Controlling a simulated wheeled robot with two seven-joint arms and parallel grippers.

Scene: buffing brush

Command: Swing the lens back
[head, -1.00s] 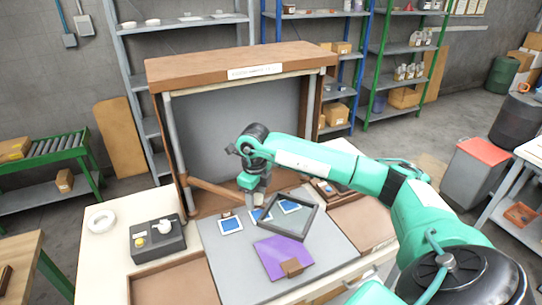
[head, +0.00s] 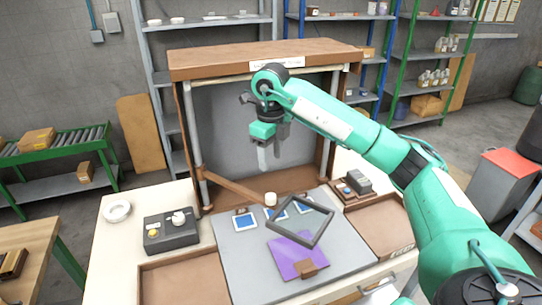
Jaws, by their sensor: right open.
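The lens (head: 328,231) is a square, dark-framed clear pane. It hangs over the grey work mat (head: 240,270), partly above a purple sheet (head: 287,262) with a brown block on it. A brown swing arm (head: 232,188) runs from the left post of the cabinet toward the lens. A pale round knob (head: 271,199) stands where arm and lens meet. My right gripper (head: 272,156) is open and empty, with its fingers pointing down, above and apart from the knob. My left gripper is out of view.
Several blue-faced cards (head: 245,222) lie on the mat behind the lens. A dark control box (head: 170,233) and a white ring (head: 117,212) are at left. Brown trays (head: 180,281) flank the mat. The wooden cabinet (head: 178,74) stands behind, its top overhanging.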

